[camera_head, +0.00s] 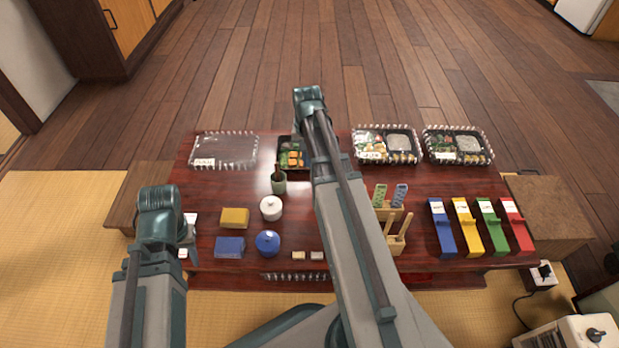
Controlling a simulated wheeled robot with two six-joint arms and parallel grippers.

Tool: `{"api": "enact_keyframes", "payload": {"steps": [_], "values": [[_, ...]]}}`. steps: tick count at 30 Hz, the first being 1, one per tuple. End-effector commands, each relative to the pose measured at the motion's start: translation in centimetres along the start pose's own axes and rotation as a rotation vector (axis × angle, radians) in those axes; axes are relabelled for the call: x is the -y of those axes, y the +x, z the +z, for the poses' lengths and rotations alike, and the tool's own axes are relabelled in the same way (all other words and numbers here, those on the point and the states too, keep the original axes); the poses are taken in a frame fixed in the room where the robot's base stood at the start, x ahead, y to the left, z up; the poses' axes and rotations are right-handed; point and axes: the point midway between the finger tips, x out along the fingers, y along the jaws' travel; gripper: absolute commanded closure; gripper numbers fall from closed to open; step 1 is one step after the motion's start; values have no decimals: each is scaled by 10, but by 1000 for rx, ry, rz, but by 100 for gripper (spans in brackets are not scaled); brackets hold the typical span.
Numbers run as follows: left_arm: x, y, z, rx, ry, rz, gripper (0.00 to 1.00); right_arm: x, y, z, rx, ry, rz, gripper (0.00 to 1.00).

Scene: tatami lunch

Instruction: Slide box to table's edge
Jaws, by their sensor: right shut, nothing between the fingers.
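Which box is meant cannot be told. Along the table's far side stand a clear, seemingly empty lunch box (224,149), a small dark box with food (290,158) partly behind my right arm, and two filled lunch boxes (387,158) (457,158) with clear lids. They stand on the dark red table (205,180). My right arm reaches over the table's middle to its far edge; its gripper is mostly hidden behind the arm, shut and empty. My left arm is at the table's left end, and its fingers are not visible.
Yellow (234,218) and blue (230,247) blocks, a white pot (271,208), a blue pot (268,243) and a green cup (279,187) stand left of my right arm. A wooden rack (397,240) and several coloured holders (468,230) stand right. Wooden floor lies beyond.

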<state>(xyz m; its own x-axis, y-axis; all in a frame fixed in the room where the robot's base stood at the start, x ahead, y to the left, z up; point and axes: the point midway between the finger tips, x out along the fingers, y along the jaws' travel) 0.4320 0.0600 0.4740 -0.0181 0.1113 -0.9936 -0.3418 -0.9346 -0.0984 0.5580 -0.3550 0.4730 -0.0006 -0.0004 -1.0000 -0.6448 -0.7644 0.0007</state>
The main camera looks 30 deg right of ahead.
Motion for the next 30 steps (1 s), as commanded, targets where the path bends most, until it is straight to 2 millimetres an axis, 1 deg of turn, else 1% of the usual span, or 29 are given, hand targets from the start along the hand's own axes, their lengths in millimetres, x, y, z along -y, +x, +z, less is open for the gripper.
{"api": "enact_keyframes", "payload": {"steps": [8, 14, 20, 30], "values": [[0, 4, 0, 0, 0, 0, 62, 0, 4, 0, 0, 2, -1, 100], [-2, 17, -1, 0, -3, 0, 62, 0, 17, 0, 0, 1, -1, 100], [-4, 41, -2, 0, -8, 0, 62, 0, 42, 0, 0, 1, -1, 100], [-9, 88, -5, -1, -16, 0, 62, 0, 89, 0, 0, 1, 0, 100]]}}
